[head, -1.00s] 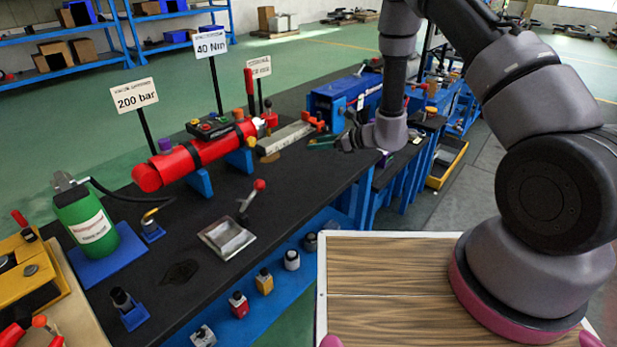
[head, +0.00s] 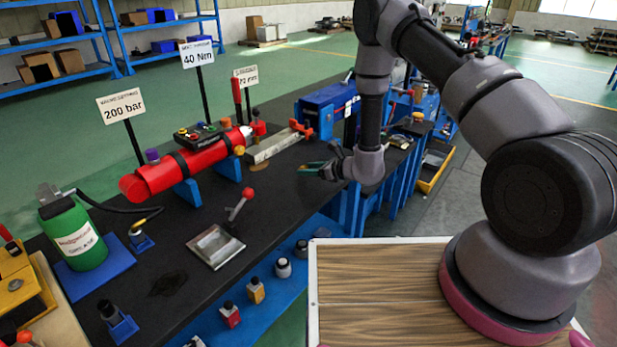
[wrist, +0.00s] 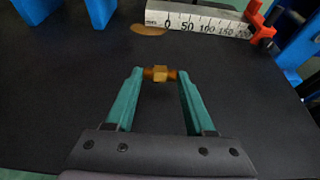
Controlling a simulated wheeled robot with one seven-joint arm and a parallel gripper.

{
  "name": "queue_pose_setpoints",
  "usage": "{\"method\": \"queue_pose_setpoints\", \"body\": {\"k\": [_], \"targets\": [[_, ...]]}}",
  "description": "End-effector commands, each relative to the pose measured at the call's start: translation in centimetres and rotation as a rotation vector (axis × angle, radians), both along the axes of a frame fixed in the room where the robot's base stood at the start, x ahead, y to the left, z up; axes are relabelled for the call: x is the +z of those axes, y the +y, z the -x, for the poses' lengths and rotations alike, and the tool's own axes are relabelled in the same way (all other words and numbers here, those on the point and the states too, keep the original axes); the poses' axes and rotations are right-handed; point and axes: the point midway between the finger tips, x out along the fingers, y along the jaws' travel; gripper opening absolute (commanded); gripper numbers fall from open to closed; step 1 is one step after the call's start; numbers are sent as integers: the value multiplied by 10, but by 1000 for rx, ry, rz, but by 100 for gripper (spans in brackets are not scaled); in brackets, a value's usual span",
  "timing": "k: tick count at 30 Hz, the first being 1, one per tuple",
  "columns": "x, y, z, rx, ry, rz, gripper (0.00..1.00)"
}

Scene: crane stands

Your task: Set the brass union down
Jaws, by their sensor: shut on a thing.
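The brass union (wrist: 160,74) shows in the wrist view as a small golden fitting with a hex middle. It sits between the green fingertips of my gripper (wrist: 159,76), and the jaws are shut on it. Black bench top (wrist: 75,100) fills the view below and around it. I cannot tell for sure whether the union touches the bench. In the head view my gripper (head: 316,167) is low over the dark bench, in front of the ruler's right end. The union is too small to make out there.
A metal ruler block (wrist: 195,20) with orange clamps (wrist: 262,24) lies beyond my gripper. An oval tan patch (wrist: 149,29) is by its zero end. A red cylinder (head: 190,162) on blue supports and a red-knobbed lever (head: 240,203) stand to the left. The bench around my gripper is clear.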

Motion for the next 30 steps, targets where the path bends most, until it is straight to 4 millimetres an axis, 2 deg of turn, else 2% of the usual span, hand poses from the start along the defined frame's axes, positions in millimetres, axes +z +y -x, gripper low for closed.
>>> {"method": "queue_pose_setpoints", "body": {"k": [3,5,16,17,18,19,30], "targets": [[-21,0,1,0,3,0,0],[-27,0,0,1,2,0,0],[-31,0,0,0,1,-1,0],[-31,0,0,0,1,-1,62],[-31,0,0,0,1,-1,77],[-31,0,0,0,1,-1,84],[-27,0,0,0,0,0,84]]}}
